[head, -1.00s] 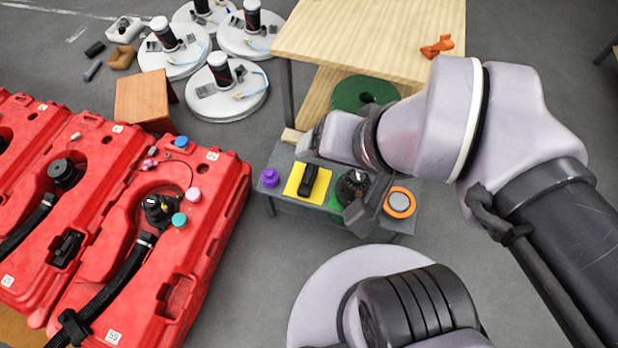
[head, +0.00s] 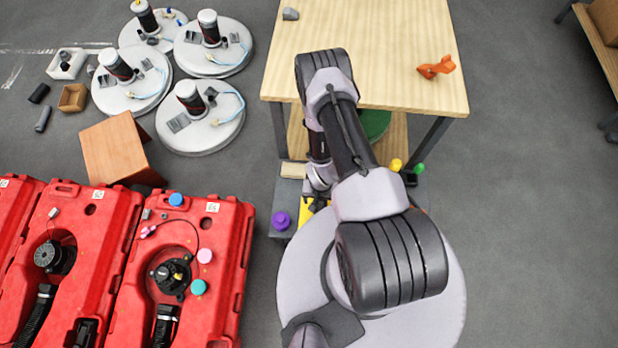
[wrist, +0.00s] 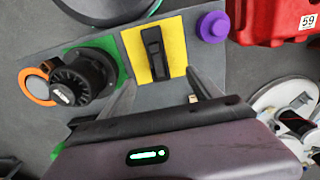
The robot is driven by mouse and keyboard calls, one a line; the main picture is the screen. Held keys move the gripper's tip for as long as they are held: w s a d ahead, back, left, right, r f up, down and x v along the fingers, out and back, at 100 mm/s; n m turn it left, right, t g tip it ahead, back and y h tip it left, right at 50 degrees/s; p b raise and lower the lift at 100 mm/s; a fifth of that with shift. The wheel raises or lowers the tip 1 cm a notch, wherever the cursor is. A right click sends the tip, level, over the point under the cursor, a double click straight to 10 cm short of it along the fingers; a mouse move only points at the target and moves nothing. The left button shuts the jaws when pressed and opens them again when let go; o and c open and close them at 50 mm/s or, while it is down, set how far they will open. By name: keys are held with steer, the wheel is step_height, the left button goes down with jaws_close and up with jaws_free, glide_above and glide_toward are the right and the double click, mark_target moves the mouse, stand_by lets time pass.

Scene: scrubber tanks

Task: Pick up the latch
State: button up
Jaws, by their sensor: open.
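The latch (wrist: 156,55) is a black elongated piece lying on a yellow square (wrist: 178,45) of a low grey bench, seen in the wrist view. My gripper (wrist: 162,92) is open, its two fingers apart on either side of the latch's near end, with nothing between the tips. Whether the fingers are at the latch's height I cannot tell. In the head view my arm hides the latch, and only a bit of the yellow square (head: 304,213) shows.
On the bench (wrist: 209,62) a black round part (wrist: 85,75) on green and an orange ring (wrist: 38,88) lie left of the latch; a purple knob (wrist: 212,27) is right. A wooden table (head: 400,60) stands behind, red tanks (head: 225,250) to the left.

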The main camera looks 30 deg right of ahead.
steer(key=f+b, duration=0.1)
steer(key=f, duration=0.3)
steer(key=f+b, duration=0.2)
steer(key=f, duration=0.2)
steer(key=f+b, duration=0.2)
steer(key=f, duration=0.2)
steer(key=shift+s+f, duration=0.15)
steer(key=shift+s, duration=0.25)
steer(key=f+b, duration=0.2)
steer(key=f, duration=0.1)
steer(key=d+f+b, duration=0.1)
steer(key=f, duration=0.1)
steer(key=shift+w+f+b, duration=0.2)
steer(key=shift+w+b, duration=0.05)
steer(key=shift+b, duration=0.15)
steer(key=shift+a+r, duration=0.1)
steer(key=shift+r, duration=0.05)
steer(key=shift+c, duration=0.6)
jaws_close()
